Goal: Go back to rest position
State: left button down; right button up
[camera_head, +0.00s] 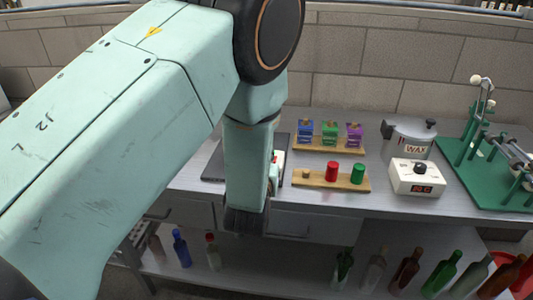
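My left arm (130,110) fills the left and upper middle of the head view. It bends at a dark round joint, and its pale green lower part hangs down in front of the bench. Its lower end is dark, and I make out no gripper fingers there. My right arm and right gripper are not in view.
The grey bench (450,200) holds a rack of blue, green and purple items (330,145), a wooden board (312,183) with red and green caps, a wax pot (409,140), a white control box (417,177) and a green-based machine (470,160). A dark mat (213,165) is partly hidden. Several bottles (405,270) stand on the lower shelf.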

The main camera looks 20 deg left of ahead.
pick_arm(q)
jog(key=shift+w+f, duration=0.1)
jog(key=s+f+m+g+h+b, duration=0.25)
jog(key=s+f+g, duration=0.65)
jog(key=s+f, duration=0.95)
jog(key=s+f+g+b, duration=0.2)
jog(key=s+f, duration=0.5)
jog(key=s, duration=0.4)
jog(key=s+f+g+h+b, duration=0.1)
jog(key=s+f+g, duration=0.4)
jog(key=s, duration=0.6)
notch_tip(320, 180, down, 2)
jog(key=shift+f+b, duration=0.1)
jog(key=shift+b, duration=0.7)
